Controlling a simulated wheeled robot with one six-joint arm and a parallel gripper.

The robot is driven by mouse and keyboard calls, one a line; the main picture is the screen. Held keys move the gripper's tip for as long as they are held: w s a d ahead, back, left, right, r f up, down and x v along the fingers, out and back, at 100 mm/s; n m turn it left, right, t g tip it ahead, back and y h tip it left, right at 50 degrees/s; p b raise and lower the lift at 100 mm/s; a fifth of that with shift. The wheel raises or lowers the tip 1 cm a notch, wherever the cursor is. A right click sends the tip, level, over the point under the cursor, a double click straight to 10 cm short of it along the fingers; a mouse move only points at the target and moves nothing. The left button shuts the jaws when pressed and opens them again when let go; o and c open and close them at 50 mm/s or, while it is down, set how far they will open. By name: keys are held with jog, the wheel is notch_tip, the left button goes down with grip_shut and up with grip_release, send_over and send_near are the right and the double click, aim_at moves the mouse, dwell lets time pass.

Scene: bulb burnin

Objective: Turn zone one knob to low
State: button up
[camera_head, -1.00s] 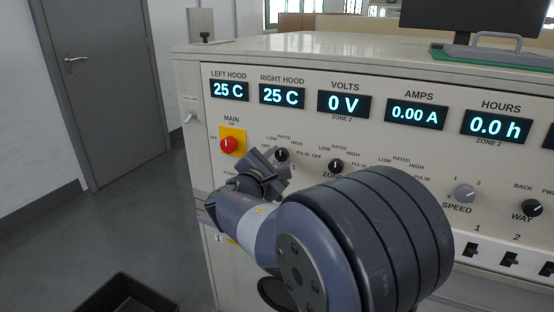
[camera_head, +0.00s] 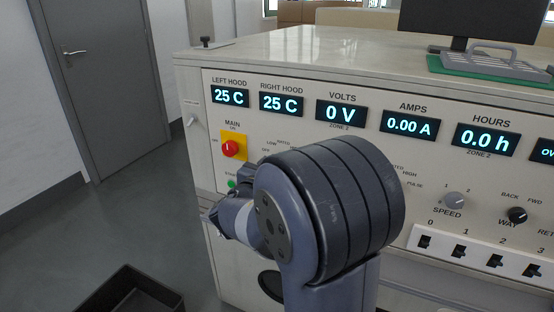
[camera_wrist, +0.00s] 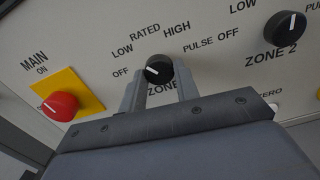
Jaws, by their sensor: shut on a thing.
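The zone one knob (camera_wrist: 158,68) is black with a white pointer line and sits on the pale panel in the wrist view. The two fingers of my gripper (camera_wrist: 160,80) stand on either side of it, shut on it. Its pointer aims left, toward the OFF label (camera_wrist: 120,72); the LOW label (camera_wrist: 122,50) is just above that. The fingers and gripper body cover part of the ZONE label below the knob. In the head view my arm hides the knob and the fingertips.
The red main switch (camera_wrist: 60,106) on its yellow plate is left of my gripper, also in the head view (camera_head: 230,148). The zone two knob (camera_wrist: 286,25) is to the right. The volts display (camera_head: 341,112) reads 0 V. A dark bin (camera_head: 130,295) stands on the floor.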

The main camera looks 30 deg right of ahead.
jog(key=shift+n, duration=0.3)
jog(key=o, duration=1)
jog(key=shift+a, duration=0.1)
jog(key=p+v, duration=0.1)
jog(key=v, duration=0.9)
jog(key=shift+s+a, duration=0.25)
jog(key=shift+s, duration=0.05)
